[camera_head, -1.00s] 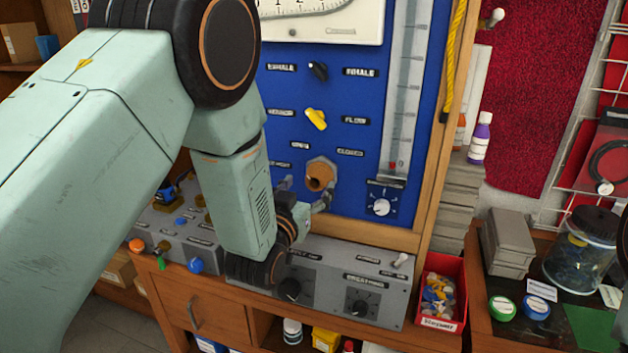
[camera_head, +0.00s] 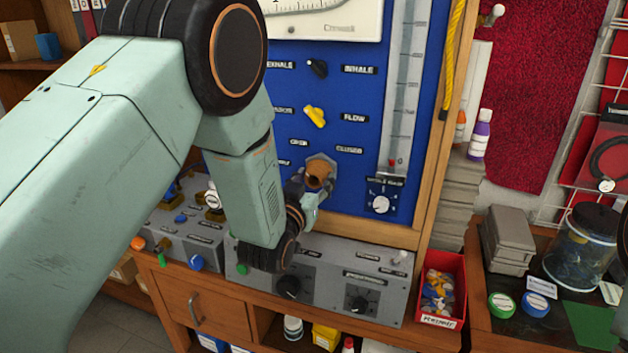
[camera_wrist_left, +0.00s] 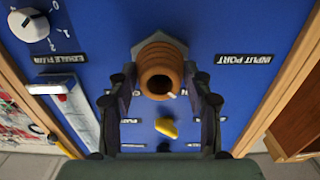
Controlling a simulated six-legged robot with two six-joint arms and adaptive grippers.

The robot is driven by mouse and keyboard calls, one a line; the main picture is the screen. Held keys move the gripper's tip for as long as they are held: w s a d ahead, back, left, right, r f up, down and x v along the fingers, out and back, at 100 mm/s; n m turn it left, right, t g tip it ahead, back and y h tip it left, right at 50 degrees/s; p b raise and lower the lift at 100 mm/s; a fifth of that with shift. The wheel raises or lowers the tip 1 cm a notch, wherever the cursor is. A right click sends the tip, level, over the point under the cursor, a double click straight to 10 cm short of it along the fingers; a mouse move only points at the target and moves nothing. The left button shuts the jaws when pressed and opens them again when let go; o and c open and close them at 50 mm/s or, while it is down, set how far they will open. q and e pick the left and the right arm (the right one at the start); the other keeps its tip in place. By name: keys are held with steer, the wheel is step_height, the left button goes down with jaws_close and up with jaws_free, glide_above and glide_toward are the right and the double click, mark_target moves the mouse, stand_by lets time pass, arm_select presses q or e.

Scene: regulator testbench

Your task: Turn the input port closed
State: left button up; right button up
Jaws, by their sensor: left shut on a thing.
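The input port (camera_head: 319,174) is an orange-brown ribbed fitting on a grey hexagonal base, low on the blue panel (camera_head: 290,209). In the left wrist view the port (camera_wrist_left: 159,68) sits at top centre, its round opening facing the camera, with the INPUT PORT label (camera_wrist_left: 244,60) beside it. My left gripper (camera_head: 316,190) is at the port, with its fingers on either side of it. In the left wrist view the gripper (camera_wrist_left: 160,92) is shut on the port. My forearm hides part of the panel's left side. My right gripper does not show.
A yellow knob (camera_head: 314,117) and a black knob (camera_head: 317,69) are above the port. A grey control box (camera_head: 335,286) sits directly below. A wooden frame post (camera_head: 446,150) borders the panel on the right. A red bin (camera_head: 441,289) of small parts stands lower right.

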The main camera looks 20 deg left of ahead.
arm_select(q)
steer(key=c, duration=0.4)
steer(key=shift+m, duration=0.4)
steer(key=m+b, duration=0.1)
steer(key=m, duration=0.2)
steer(key=shift+b, duration=0.4)
steer(key=m+b, duration=0.1)
steer(key=m, duration=0.3)
steer(key=shift+m+b, duration=0.3)
steer(key=shift+b, duration=0.1)
steer(key=m+b, duration=0.2)
steer(key=m, duration=0.3)
steer(key=shift+f, duration=0.1)
steer(key=shift+m+b, duration=0.75)
steer(key=shift+m, duration=1.45)
